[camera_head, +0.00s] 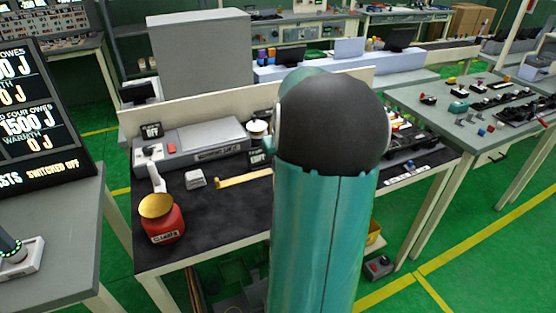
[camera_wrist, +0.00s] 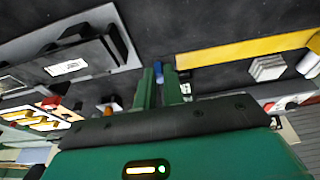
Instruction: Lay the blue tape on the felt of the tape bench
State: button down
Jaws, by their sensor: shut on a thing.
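In the wrist view my gripper (camera_wrist: 160,88) has its two green fingers close together, shut on the small blue tape (camera_wrist: 157,68), which shows at the fingertips. The dark felt (camera_wrist: 180,20) fills the background behind it; I cannot tell whether the tape touches it. In the head view the tape bench's dark felt top (camera_head: 205,222) lies left of my arm. My arm hides the gripper, the tape and the middle of the bench there.
A yellow strip (camera_head: 243,180) and a pale block (camera_head: 195,178) lie on the felt. A red scale with a gold pan (camera_head: 160,212) stands at the front left, a grey machine (camera_head: 195,145) at the back. Bare felt shows at the front. A dark device (camera_wrist: 85,58) is left in the wrist view.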

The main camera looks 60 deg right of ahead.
jog(key=shift+s+f, duration=0.2)
jog(key=shift+f, duration=4.05)
jog(key=c, duration=1.4)
grip_release()
jog(key=shift+c, duration=0.2)
jog(key=shift+r, duration=0.1)
jog(key=v, duration=1.3)
jog(key=shift+r, duration=0.35)
